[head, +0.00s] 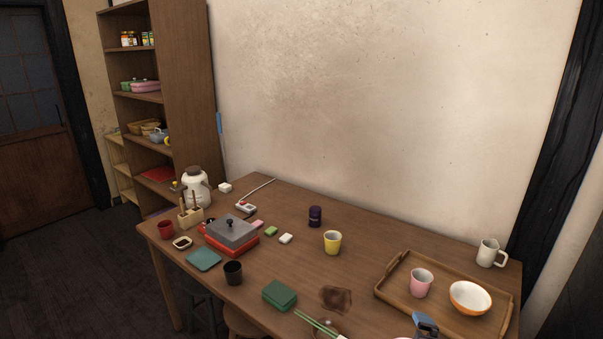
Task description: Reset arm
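Neither of my arms nor grippers shows in the head view. The wooden table (290,262) fills the lower middle of the picture, with many items standing on it. Nothing in view is held by a gripper that I can see.
A red hot plate (232,244) with a grey lid, yellow cup (332,242), black cup (233,273) and green box (279,295) stand on the table. A tray (391,299) holds a pink cup (421,283) and orange bowl (470,298). A shelf (185,90) stands behind left.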

